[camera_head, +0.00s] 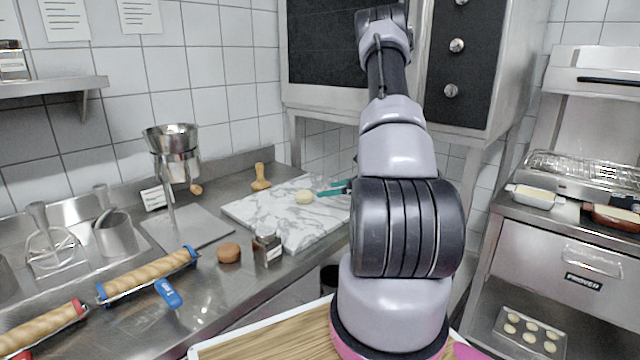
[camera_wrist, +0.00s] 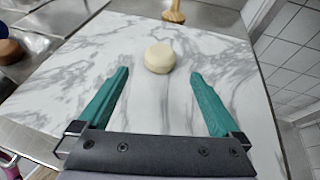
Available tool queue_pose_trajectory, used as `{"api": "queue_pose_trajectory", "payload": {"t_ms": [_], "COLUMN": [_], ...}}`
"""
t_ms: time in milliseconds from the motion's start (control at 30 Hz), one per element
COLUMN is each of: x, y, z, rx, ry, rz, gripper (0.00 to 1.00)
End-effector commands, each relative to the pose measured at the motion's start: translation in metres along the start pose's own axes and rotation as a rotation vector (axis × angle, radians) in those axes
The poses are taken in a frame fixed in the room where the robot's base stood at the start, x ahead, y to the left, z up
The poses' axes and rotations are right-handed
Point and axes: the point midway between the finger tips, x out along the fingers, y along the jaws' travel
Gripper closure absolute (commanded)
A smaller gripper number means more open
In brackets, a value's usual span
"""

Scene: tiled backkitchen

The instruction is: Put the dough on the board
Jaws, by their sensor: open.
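A small round pale dough ball (camera_head: 304,197) lies on the white marble board (camera_head: 262,212), near its right part in the head view. In the wrist view the dough (camera_wrist: 159,58) rests on the marble board (camera_wrist: 60,75), beyond and between my fingertips. My gripper (camera_wrist: 159,78) is open and empty, with its two teal fingers spread over the board. In the head view its teal fingers (camera_head: 335,188) show just right of the dough; my arm hides the rest of it.
A wooden tool (camera_head: 261,178) stands at the board's back edge. A brown round item (camera_head: 229,252) and a dark-lidded jar (camera_head: 267,248) are at its front left. Rolling pins (camera_head: 148,275) lie further left. A proofer (camera_head: 568,262) stands at right.

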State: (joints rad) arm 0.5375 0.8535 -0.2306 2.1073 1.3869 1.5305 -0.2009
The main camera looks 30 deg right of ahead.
Motion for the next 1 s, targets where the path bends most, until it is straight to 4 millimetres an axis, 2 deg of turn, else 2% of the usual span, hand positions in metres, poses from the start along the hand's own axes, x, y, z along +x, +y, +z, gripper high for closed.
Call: {"api": "queue_pose_trajectory", "payload": {"t_ms": [67,167,267,300,400,500,600,800,1000], "x": [-0.001,0.0,-0.004,-0.007,-0.02,-0.039,-0.061,-0.114,-0.169], "y": [0.007,0.031,0.072,0.091,0.138,0.184,0.225,0.29,0.329], "z": [0.015,0.053,0.103,0.122,0.162,0.193,0.215,0.241,0.253], "rx": [-0.031,-0.12,-0.265,-0.335,-0.512,-0.701,-0.899,-1.321,-1.759], "ry": [-0.002,0.001,0.013,0.021,0.049,0.081,0.118,0.209,0.315], "rz": [0.025,0.102,0.217,0.267,0.381,0.479,0.561,0.663,0.671], "gripper": [0.0,0.0,0.0,0.0,0.0,0.0,0.0,0.0,0.0]}}
